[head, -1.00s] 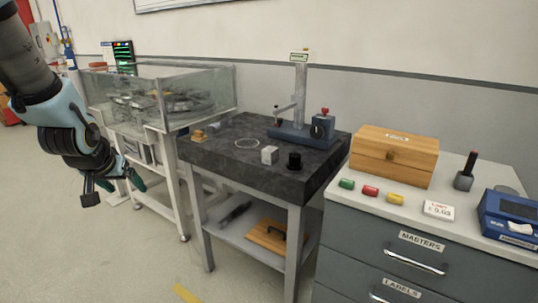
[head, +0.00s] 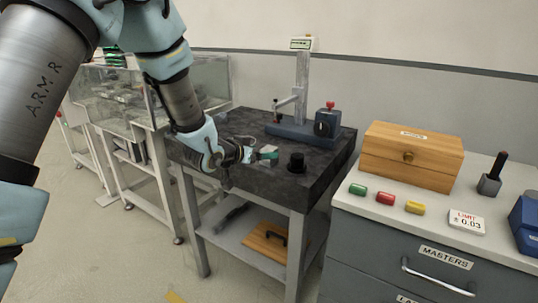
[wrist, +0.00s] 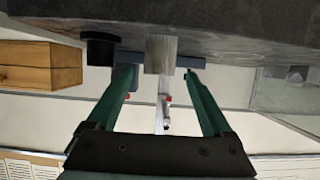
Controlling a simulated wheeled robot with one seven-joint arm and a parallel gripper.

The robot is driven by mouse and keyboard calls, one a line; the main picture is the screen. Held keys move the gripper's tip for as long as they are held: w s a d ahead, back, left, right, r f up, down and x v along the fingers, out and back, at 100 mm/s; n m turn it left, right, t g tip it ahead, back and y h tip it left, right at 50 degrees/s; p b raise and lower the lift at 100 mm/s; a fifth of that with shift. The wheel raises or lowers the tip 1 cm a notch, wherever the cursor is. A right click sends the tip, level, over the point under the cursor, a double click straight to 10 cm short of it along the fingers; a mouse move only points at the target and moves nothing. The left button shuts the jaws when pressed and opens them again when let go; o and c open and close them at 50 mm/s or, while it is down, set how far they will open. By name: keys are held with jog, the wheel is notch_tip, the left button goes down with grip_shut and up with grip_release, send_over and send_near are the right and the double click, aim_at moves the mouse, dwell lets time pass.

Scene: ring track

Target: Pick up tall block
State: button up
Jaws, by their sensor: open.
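The tall block (wrist: 161,54) is a pale grey block standing on the dark stone table (wrist: 225,30). In the wrist view, which looks upside down, it lies between my two green fingers with a gap on each side. My gripper (wrist: 160,76) is open and empty. In the head view my gripper (head: 266,155) is low over the table at the block (head: 269,149), which it partly hides. Whether the fingertips reach past the block's sides is hard to tell.
A black cylinder (head: 296,162) stands just right of the block, close to my gripper. A gauge stand (head: 302,85) is behind. A wooden box (head: 398,157) and coloured pieces (head: 385,199) are on the right cabinet. A glass tank (head: 120,100) is at left.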

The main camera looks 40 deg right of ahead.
jog(key=shift+p+x, duration=1)
jog(key=shift+x, duration=1.55)
jog(key=shift+s+f, duration=0.1)
jog(key=shift+f, duration=0.05)
jog(key=shift+c, duration=0.3)
grip_shut()
